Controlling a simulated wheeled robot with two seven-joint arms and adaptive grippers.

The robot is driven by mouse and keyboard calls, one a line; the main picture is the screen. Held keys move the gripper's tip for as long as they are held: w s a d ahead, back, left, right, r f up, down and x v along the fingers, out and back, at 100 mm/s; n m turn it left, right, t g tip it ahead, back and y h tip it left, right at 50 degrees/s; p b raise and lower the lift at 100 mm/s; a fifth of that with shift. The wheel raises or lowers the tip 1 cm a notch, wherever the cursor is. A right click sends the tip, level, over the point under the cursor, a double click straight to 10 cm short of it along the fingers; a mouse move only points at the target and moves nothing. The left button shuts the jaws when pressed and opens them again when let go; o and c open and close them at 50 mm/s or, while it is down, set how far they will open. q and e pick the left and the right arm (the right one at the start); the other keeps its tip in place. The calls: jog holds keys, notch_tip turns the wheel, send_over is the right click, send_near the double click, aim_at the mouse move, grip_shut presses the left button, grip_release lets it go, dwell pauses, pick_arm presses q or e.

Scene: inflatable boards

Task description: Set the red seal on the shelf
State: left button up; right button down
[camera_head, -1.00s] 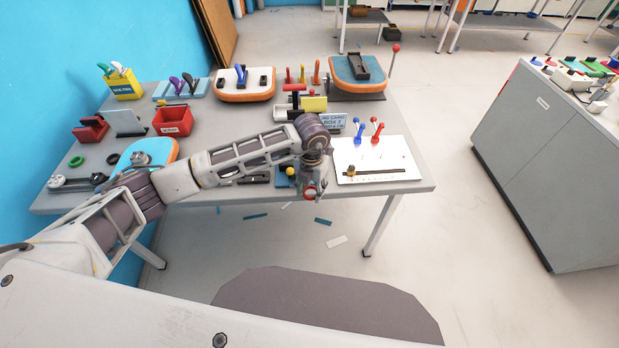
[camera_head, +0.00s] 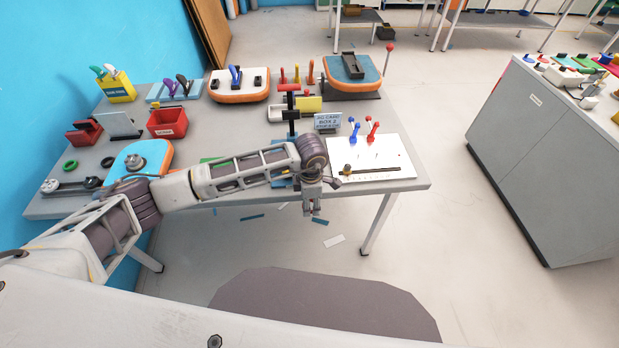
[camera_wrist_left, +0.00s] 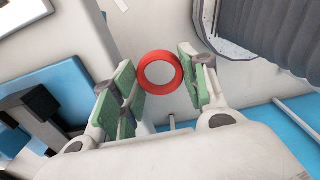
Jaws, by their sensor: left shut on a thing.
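My left gripper (camera_head: 312,209) hangs just off the front edge of the grey table, left of the white board. In the left wrist view the red seal (camera_wrist_left: 160,72), a plain ring, sits between the green-padded fingers, and the gripper is shut on it. The seal cannot be made out in the head view. A green ring (camera_head: 71,165) and a dark ring (camera_head: 107,161) lie at the left of the table (camera_head: 225,134). I cannot tell which thing is the shelf. My right gripper is out of view.
The white board (camera_head: 398,155) has blue and red levers (camera_head: 373,131). A black upright piece (camera_head: 291,118) stands behind my forearm. Floor is open right of the table, before a grey cabinet (camera_head: 540,150).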

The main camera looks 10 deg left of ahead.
pick_arm(q)
jog(key=f+m, duration=0.1)
jog(key=m, duration=0.2)
jog(key=s+f+m, duration=0.1)
jog(key=m, duration=0.2)
jog(key=s+f+m, duration=0.1)
jog(key=m, duration=0.2)
jog(key=shift+s+d+f+m, duration=0.1)
jog(key=shift+d+f+m, duration=0.05)
jog(key=shift+d+m, duration=0.2)
jog(key=a+f+m, duration=0.3)
jog(key=a+m, duration=0.2)
jog(key=a, duration=0.3)
jog(key=s+a+f+m, duration=0.1)
jog(key=a+f+m, duration=0.2)
jog(key=a+m, duration=0.3)
jog(key=shift+a+f, duration=0.2)
jog(key=shift+a, duration=0.85)
jog(key=shift+s+a, duration=0.1)
